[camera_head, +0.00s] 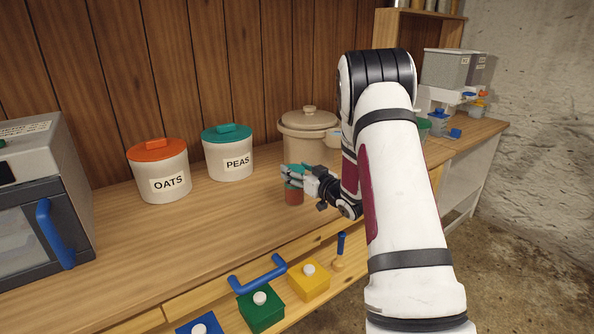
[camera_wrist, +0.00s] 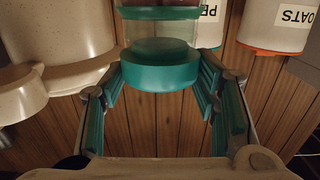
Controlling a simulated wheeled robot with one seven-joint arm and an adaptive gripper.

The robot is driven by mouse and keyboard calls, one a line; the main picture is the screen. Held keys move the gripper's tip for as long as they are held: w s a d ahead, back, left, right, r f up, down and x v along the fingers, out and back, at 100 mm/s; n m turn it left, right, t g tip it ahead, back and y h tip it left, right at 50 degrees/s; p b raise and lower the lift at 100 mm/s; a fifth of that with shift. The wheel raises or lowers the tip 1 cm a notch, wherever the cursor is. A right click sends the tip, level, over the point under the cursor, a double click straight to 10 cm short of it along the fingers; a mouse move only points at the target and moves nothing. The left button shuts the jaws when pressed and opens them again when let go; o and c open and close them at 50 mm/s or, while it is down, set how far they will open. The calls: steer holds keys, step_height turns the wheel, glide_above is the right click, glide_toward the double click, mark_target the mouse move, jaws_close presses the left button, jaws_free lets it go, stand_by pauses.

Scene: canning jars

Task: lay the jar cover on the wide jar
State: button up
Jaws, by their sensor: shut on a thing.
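My gripper (camera_head: 292,174) is above the wood counter, with its fingers closed around a teal round jar cover (camera_wrist: 160,75). In the wrist view, which is upside down, the fingers (camera_wrist: 160,92) are at the cover's two sides. A clear glass jar (camera_wrist: 135,32) with a teal band and red-brown contents is directly under the cover. In the head view the jar (camera_head: 293,197) stands upright on the counter, its top partly hidden by my gripper. The cover looks lined up with the jar mouth; whether it rests there I cannot tell.
An OATS canister (camera_head: 160,183), a PEAS canister (camera_head: 228,165) and a beige lidded crock (camera_head: 305,145) stand behind. A grey oven-like appliance (camera_head: 40,190) is at left. A blue-handled drawer (camera_head: 215,300) and lidded coloured boxes (camera_head: 310,285) are in front. The counter left of the jar is clear.

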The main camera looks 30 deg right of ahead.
steer(key=shift+f, duration=0.2)
steer(key=o, duration=1)
steer(key=s, duration=1.2)
steer(key=shift+d+r, duration=0.15)
steer(key=shift+r, duration=0.15)
